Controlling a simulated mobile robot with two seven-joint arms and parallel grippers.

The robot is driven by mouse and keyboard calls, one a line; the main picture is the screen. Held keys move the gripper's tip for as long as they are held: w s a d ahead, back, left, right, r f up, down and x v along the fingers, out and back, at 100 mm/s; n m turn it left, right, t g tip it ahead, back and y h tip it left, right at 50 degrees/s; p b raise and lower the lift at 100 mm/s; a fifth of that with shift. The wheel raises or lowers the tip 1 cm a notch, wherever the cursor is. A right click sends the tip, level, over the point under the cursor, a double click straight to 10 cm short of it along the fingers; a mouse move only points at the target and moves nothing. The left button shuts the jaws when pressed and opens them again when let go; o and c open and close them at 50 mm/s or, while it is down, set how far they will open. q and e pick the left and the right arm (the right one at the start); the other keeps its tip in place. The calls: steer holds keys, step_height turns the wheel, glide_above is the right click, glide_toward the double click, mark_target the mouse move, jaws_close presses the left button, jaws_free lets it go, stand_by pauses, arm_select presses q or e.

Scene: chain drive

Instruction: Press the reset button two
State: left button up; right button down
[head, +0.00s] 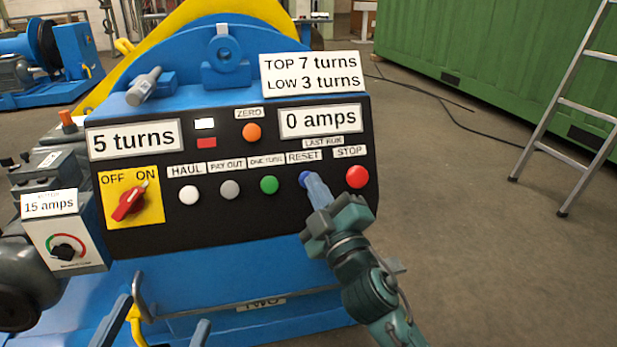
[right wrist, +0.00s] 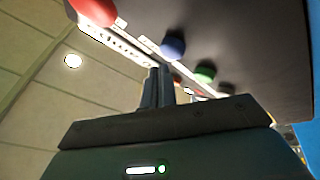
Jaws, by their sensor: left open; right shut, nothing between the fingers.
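The blue RESET button (head: 303,179) sits on the black panel (head: 230,205) of the blue machine, between the green ONE TURN button and the red STOP button. My left gripper (head: 163,312) is open and empty at the bottom edge, low before the machine.
The red STOP button (head: 356,177) is close on the right, the green button (head: 269,185) on the left. Displays read 5 turns (head: 134,139) and 0 amps (head: 320,120). The OFF/ON switch (head: 128,202) points to ON.

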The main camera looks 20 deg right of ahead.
steer(key=s, duration=0.1)
steer(key=s+r+p, duration=0.1)
steer(key=s, duration=0.1)
steer(key=s+r+p, duration=0.1)
steer(key=shift+s+a+r, duration=0.1)
steer(key=shift+s+r, duration=0.05)
steer(key=shift+s, duration=0.1)
stand_by(0.4)
